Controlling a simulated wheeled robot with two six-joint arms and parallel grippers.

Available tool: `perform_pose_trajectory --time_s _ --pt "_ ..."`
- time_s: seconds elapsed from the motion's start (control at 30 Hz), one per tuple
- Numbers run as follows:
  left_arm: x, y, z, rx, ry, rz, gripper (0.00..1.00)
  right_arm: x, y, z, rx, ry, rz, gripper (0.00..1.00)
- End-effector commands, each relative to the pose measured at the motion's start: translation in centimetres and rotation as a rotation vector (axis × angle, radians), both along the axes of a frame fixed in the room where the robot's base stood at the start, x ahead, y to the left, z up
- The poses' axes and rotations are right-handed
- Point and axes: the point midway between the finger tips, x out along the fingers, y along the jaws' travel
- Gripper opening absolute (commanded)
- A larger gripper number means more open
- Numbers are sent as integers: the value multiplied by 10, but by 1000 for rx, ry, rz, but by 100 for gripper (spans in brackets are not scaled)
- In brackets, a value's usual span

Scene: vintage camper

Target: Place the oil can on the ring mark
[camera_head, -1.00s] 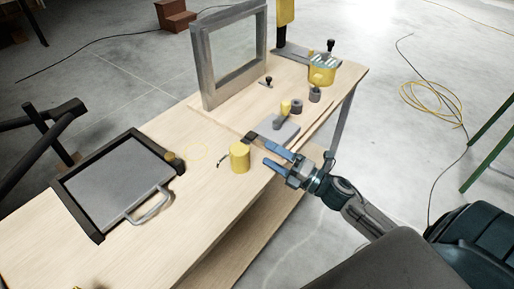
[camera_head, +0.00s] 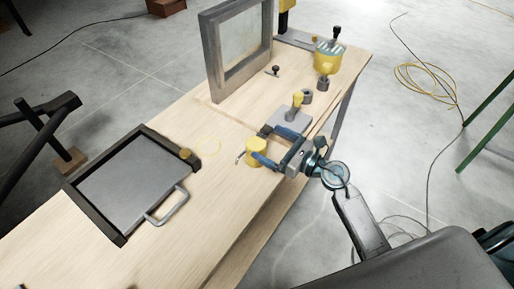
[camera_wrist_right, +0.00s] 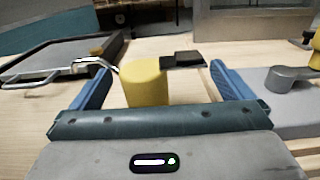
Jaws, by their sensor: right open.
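In the right wrist view, the can (camera_wrist_right: 145,84) stands between the two blue fingers, nearer the left one. My right gripper (camera_head: 264,145) is open, low over the bench, its fingers reaching left to either side of the can. In the right wrist view the gripper (camera_wrist_right: 158,76) shows gaps beside the can. The ring mark (camera_head: 219,147) is a faint yellow circle on the bench, left of the can. My left gripper is out of view.
A dark-framed grey tray (camera_head: 130,187) with a handle (camera_head: 168,207) lies left of the ring. A grey plate (camera_head: 291,122) with a yellow-handled piece is behind my gripper. A grey upright frame (camera_head: 213,62) stands farther back.

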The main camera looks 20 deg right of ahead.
Motion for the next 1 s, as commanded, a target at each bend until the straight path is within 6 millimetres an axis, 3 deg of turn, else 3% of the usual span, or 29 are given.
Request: perform_pose_trajectory --time_s 0.23,0.5,0.8,1.0 --pt "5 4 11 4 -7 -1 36 15 11 2 3 1 0 100" --pt "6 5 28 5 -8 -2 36 45 33 0 3 1 0 100" --pt "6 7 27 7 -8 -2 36 48 36 -3 0 1 0 100" --pt "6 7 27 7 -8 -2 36 48 36 -2 1 1 0 66"
